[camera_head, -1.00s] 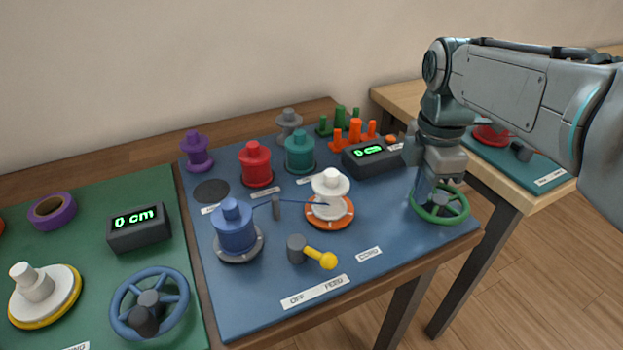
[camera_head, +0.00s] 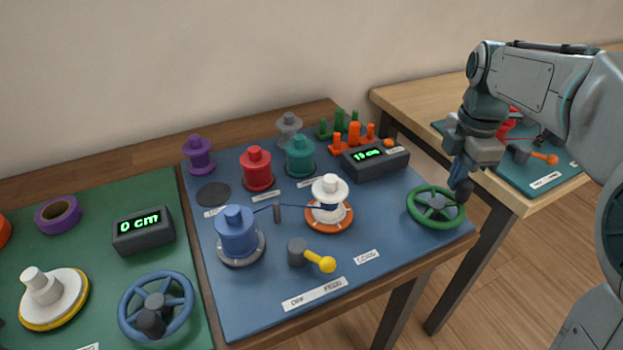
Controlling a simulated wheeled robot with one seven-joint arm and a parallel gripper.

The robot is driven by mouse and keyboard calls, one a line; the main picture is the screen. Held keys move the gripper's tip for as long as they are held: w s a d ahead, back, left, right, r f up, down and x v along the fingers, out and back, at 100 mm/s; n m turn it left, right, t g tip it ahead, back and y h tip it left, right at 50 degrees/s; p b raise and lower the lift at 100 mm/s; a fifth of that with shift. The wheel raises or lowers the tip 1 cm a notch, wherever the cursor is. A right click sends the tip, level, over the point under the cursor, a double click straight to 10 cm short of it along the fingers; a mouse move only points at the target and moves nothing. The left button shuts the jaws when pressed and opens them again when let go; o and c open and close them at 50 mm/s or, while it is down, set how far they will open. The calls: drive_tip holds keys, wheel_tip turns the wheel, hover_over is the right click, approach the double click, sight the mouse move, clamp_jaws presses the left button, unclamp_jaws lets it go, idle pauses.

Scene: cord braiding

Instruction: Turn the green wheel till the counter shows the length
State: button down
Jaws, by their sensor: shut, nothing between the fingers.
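The green wheel (camera_head: 413,215) lies flat at the right end of the blue mat, with spokes and a dark hub. The counter (camera_head: 376,161) is a dark box behind it; its green digits are small and seem to read about 15 cm. My gripper (camera_head: 459,186) is shut and points down at the right rear part of the wheel's rim, by a dark knob there. I cannot tell whether it touches the knob. A blue cord runs from the blue spool (camera_head: 237,232) past a small grey post to the white reel (camera_head: 329,188), which has some blue around its middle.
A lever with a yellow knob (camera_head: 327,264) stands at the mat's front. Red (camera_head: 257,169) and teal (camera_head: 300,156) spools and orange pegs (camera_head: 353,136) stand behind. A green mat on the left holds a blue wheel (camera_head: 128,306) and a counter (camera_head: 143,230) reading 0 cm.

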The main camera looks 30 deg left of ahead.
sight(455, 221)
drive_tip(key=s+d, duration=0.1)
drive_tip(key=s, duration=0.1)
drive_tip(key=s+d, duration=0.1)
drive_tip(key=shift+s+d, duration=0.35)
drive_tip(key=shift+d, duration=0.05)
drive_tip(key=s, duration=0.3)
drive_tip(key=shift+a+b, duration=0.2)
drive_tip(key=shift+b, duration=0.1)
drive_tip(key=shift+s+a, duration=0.3)
drive_tip(key=shift+s, duration=0.15)
